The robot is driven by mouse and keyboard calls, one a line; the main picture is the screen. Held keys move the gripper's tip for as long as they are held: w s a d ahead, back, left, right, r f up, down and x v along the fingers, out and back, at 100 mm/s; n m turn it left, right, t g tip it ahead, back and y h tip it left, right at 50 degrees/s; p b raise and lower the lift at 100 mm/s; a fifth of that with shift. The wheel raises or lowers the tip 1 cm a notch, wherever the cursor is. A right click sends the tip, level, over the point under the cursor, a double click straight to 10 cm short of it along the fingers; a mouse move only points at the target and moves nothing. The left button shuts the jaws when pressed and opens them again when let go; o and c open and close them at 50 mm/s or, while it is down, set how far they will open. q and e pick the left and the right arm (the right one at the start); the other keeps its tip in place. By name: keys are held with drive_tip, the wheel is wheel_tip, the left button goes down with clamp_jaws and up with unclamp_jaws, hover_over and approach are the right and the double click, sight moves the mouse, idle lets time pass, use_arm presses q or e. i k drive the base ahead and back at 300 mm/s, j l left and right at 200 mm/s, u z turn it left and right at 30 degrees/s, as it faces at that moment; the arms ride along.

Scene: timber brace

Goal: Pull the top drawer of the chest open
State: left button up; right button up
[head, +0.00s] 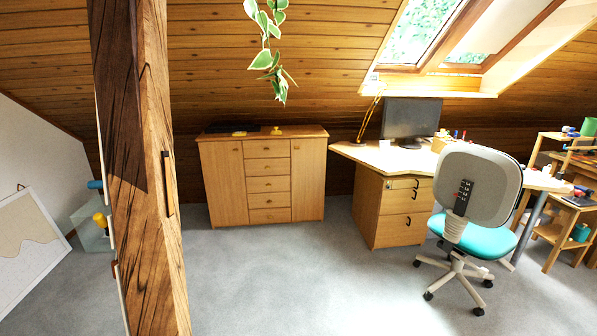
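A light wooden chest (231,184) stands against the far plank wall, left of centre in the head view. It has a door on each side and a middle column of several drawers with small knobs. The top drawer (258,148) of that column looks shut, flush with the drawers below it. The chest is some way off across the carpet. Neither of my grippers is in view.
A timber post (150,200) rises close by on the left. Grey carpet (290,280) lies clear before the chest. A desk (380,160) with its own drawers and a swivel chair (480,190) stand to the right. A plant (268,60) hangs above.

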sight(252, 148)
drive_tip(key=i+j, duration=0.15)
drive_tip(key=i, duration=3.35)
drive_tip(key=l+z, duration=0.05)
drive_tip(key=l, duration=0.1)
